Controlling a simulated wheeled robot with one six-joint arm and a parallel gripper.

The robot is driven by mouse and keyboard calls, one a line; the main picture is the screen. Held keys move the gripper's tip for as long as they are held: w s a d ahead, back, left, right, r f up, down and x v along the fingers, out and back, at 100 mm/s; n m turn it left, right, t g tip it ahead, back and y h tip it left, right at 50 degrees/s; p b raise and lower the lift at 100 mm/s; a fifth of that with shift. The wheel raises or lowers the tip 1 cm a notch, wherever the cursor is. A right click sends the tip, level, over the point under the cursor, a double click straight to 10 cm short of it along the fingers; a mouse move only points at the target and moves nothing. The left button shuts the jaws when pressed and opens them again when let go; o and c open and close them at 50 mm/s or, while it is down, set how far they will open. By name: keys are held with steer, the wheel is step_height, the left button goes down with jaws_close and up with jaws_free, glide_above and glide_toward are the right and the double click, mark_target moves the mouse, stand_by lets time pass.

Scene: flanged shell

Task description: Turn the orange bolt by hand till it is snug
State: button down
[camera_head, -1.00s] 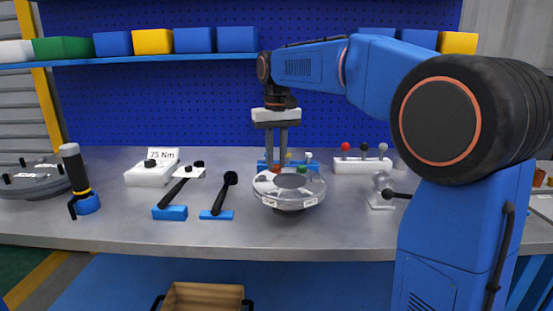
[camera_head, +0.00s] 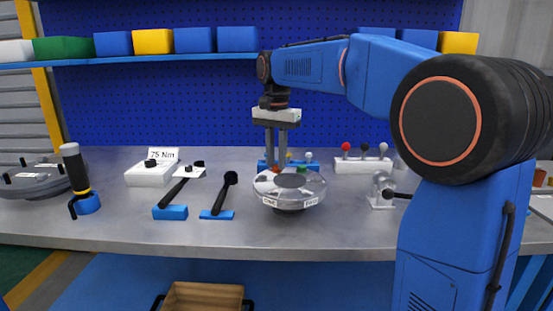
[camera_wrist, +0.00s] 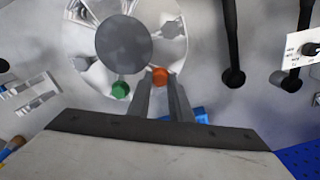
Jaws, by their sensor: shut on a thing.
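The flanged shell (camera_head: 290,196) is a round silver piece with a dark grey centre, standing on the bench. The orange bolt (camera_wrist: 160,75) sits at the shell's rim, between the tips of my gripper (camera_wrist: 160,88) in the wrist view. My gripper points down and is shut on the orange bolt; in the head view it comes down at the shell's back left edge. A green bolt (camera_wrist: 121,90) sits in the flange beside it and also shows in the head view (camera_head: 300,169). The underside of the orange bolt is hidden.
Two black-handled tools in blue holders (camera_head: 170,212) stand left of the shell, with a white box marked 75 Nm (camera_head: 150,175) behind. A white rack with coloured knobs (camera_head: 363,165) is at the back right. A clear fixture (camera_head: 382,190) stands right of the shell.

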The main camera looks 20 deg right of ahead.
mark_target(276, 166)
steer(key=shift+r+m, duration=0.1)
steer(key=shift+m, duration=0.3)
steer(key=c, duration=1.6)
jaws_free()
step_height(276, 166, up, 17)
steer(key=shift+r, duration=0.15)
